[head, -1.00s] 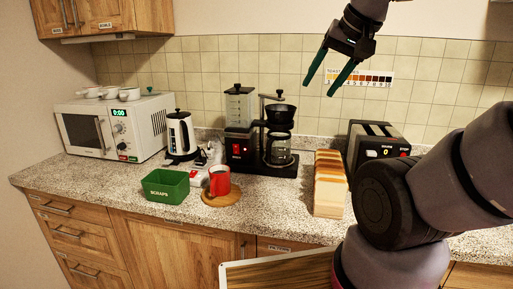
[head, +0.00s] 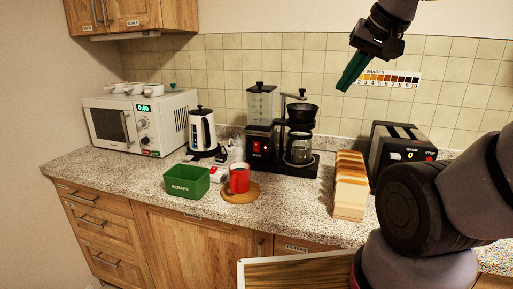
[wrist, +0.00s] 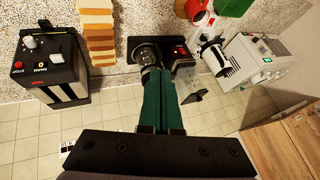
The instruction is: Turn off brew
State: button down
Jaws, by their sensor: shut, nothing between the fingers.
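The black coffee maker (head: 298,135) stands against the tiled wall at mid-counter, with a clear water tank and a glass carafe (head: 299,149) on its plate. A red switch (head: 257,146) shows on its base front, and it looks lit. My gripper (head: 347,85) is high above the counter, right of and above the coffee maker, apart from it. Its green fingers are together and empty. In the wrist view the closed fingers (wrist: 160,102) point toward the coffee maker (wrist: 148,55), partly covering it.
A toaster (head: 398,150) and a row of bread slices (head: 350,185) stand to the right. A red mug (head: 239,178) on a cork mat, a green scraps bin (head: 187,181), a kettle (head: 202,130) and a microwave (head: 140,121) are to the left. Counter front is mostly clear.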

jog(key=w+a+f+n, duration=0.3)
jog(key=w+f+n, duration=0.1)
jog(key=w, duration=0.4)
jog(key=w+a+f+n, duration=0.2)
jog(key=w+f+n, duration=0.15)
jog(key=w, duration=0.45)
jog(key=w+a+f+n, duration=0.8)
jog(key=w+a+f, duration=0.1)
jog(key=f, duration=0.4)
jog(key=shift+a+f, duration=0.2)
jog(key=shift+a, duration=0.7)
send_near(256, 147)
jog(key=shift+s+a+x, duration=0.1)
jog(key=shift+x, duration=0.85)
jog(key=shift+s+a+x, duration=0.15)
jog(key=shift+x, duration=0.85)
jog(key=shift+s+a+x, duration=0.1)
jog(key=shift+x, duration=0.85)
jog(key=shift+f, duration=0.2)
